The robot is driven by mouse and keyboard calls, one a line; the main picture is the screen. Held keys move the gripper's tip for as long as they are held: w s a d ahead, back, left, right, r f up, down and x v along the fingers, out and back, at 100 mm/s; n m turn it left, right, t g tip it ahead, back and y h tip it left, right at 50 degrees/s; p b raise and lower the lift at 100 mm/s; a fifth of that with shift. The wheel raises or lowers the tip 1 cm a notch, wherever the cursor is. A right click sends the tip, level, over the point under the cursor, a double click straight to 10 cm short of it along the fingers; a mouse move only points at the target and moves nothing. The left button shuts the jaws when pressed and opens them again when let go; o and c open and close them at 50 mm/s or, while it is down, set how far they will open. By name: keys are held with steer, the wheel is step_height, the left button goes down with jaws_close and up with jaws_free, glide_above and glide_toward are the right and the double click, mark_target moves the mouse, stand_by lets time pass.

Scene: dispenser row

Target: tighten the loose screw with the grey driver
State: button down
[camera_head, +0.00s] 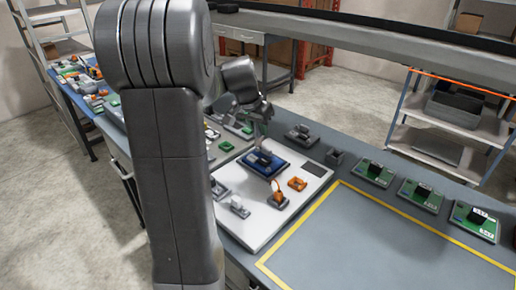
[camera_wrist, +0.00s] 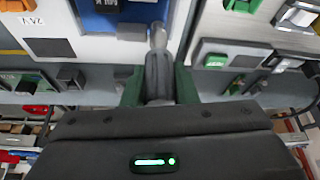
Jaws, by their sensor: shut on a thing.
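My gripper (camera_head: 263,112) is above the blue unit (camera_head: 279,163) on the white board (camera_head: 256,232). In the wrist view my gripper (camera_wrist: 158,88) is shut on the grey driver (camera_wrist: 157,38), which lies between its two green fingers and points toward the blue unit (camera_wrist: 142,12). The driver tip is close to the near edge of the blue unit in that view; I cannot tell whether it touches. The loose screw cannot be made out in either view.
Orange parts (camera_head: 298,184) and small grey parts sit on the white board. Green circuit boards (camera_head: 420,195) line the bench to the right. A yellow-outlined area (camera_head: 370,240) at the front right is empty. A cluttered blue table (camera_head: 70,90) stands at the left.

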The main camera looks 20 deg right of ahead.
steer(key=n+p, duration=0.1)
steer(key=n, duration=0.1)
steer(key=n+t+y+p, duration=0.1)
steer(key=n+p, duration=0.1)
steer(key=n, duration=0.1)
steer(key=shift+r+t, duration=0.1)
steer(key=shift+t, duration=0.2)
steer(key=shift+n+y+p, duration=0.35)
steer(key=shift+n+y, duration=0.35)
steer(key=shift+n, duration=0.9)
steer(key=n+y, duration=0.1)
steer(key=n, duration=0.2)
steer(key=shift+d+t, duration=0.1)
steer(key=shift+t, duration=0.2)
steer(key=n+y, duration=0.2)
steer(key=n, duration=0.2)
steer(key=shift+n+b, duration=0.3)
steer(key=n+g+y, duration=0.1)
steer(key=n, duration=0.3)
steer(key=shift+n, duration=0.3)
steer(key=shift+f+n+g+y, duration=0.4)
steer(key=shift+n+g+y, duration=0.1)
steer(key=shift+n, duration=0.7)
steer(key=shift+f, duration=0.15)
